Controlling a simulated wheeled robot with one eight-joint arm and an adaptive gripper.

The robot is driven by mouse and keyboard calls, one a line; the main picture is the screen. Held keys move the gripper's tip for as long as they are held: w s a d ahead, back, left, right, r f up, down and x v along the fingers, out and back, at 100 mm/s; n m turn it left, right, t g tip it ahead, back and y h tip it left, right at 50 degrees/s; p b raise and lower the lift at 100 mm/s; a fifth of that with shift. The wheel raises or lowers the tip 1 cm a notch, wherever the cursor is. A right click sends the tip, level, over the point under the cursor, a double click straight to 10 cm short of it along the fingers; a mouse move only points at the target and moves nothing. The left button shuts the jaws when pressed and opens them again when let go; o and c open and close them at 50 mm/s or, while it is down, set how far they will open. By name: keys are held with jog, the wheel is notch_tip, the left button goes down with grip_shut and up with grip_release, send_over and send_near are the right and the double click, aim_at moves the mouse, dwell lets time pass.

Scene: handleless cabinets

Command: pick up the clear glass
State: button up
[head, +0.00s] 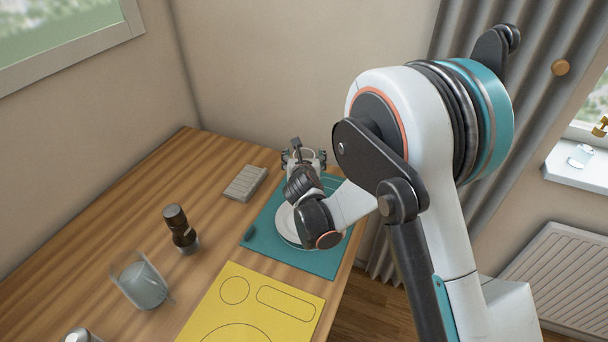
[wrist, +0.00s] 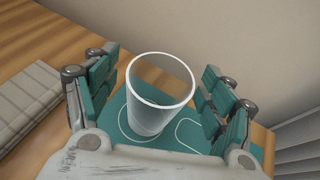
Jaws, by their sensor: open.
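A clear glass (wrist: 158,108) with a pale rim stands upright on the teal mat (wrist: 118,106) in the wrist view. My gripper (wrist: 160,82) is open around it, with one finger on each side. Gaps show between the glass and the finger pads at the rim; contact lower down is hard to tell. In the head view my gripper (head: 304,158) is over the far part of the teal mat (head: 292,258), and the glass is mostly hidden by the gripper and wrist.
A white plate (head: 287,226) lies on the mat beneath my arm. Left of it are a grey ribbed block (head: 245,183), a dark grinder (head: 180,228) and another clear vessel (head: 141,284). A yellow mat (head: 262,300) lies nearer. The wooden counter (head: 120,220) has free room at left.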

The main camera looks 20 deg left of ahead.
jog(key=shift+w+a+f, duration=0.1)
jog(key=shift+w, duration=0.2)
jog(key=shift+c, duration=0.6)
jog(key=c, duration=1.6)
jog(key=shift+o, duration=0.2)
